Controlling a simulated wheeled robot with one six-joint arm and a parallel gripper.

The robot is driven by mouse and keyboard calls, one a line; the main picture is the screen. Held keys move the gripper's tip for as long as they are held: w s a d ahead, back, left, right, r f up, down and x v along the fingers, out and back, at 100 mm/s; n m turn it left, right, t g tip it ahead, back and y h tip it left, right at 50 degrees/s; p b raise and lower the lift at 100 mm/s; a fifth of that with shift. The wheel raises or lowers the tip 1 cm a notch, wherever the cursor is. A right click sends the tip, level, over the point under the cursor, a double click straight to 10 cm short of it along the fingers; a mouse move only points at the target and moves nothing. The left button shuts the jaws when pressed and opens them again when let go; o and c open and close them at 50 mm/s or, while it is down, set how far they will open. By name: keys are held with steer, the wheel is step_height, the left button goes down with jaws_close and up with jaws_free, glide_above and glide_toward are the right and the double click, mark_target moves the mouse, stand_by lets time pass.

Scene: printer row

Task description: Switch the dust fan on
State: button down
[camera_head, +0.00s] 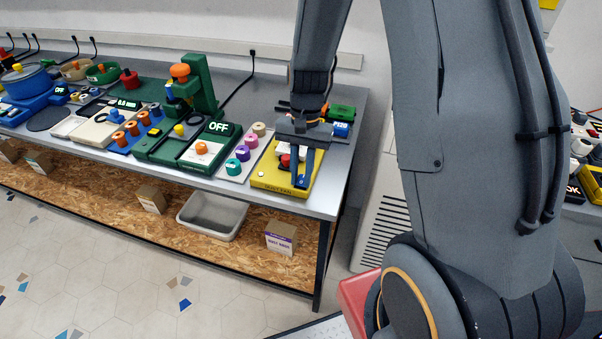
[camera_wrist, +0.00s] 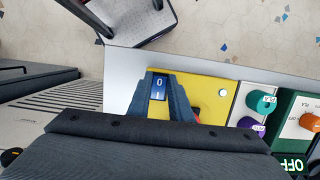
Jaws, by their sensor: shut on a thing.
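The dust fan is a yellow box (camera_head: 270,183) with a label on its front edge, at the right end of the table. It also shows in the wrist view (camera_wrist: 205,84). It carries a blue rocker switch (camera_wrist: 158,88) marked 0 and I, a small white round lamp (camera_wrist: 222,92) and a red part (camera_head: 285,160). My gripper (camera_head: 302,184) reaches down over the box from above. Its two blue-grey fingers (camera_wrist: 160,76) stand on either side of the rocker switch and are shut on it. I cannot tell which way the rocker is tipped. My gripper hides the box's back part.
Left of the box stand filament spools (camera_head: 233,168) and a green printer (camera_head: 190,145) with an OFF display. Green and blue blocks (camera_head: 341,129) sit behind my gripper. The table's front edge (camera_head: 325,212) is close. A grey bin (camera_head: 212,215) stands on the lower shelf.

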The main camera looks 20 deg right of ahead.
steer(key=shift+w+d+g+y, duration=0.2)
steer(key=shift+g+y, duration=0.3)
steer(key=shift+g, duration=0.2)
steer(key=c, duration=1.6)
jaws_free()
steer(key=shift+r, duration=0.1)
steer(key=shift+b+v, duration=1.1)
steer(key=shift+v, duration=2.8)
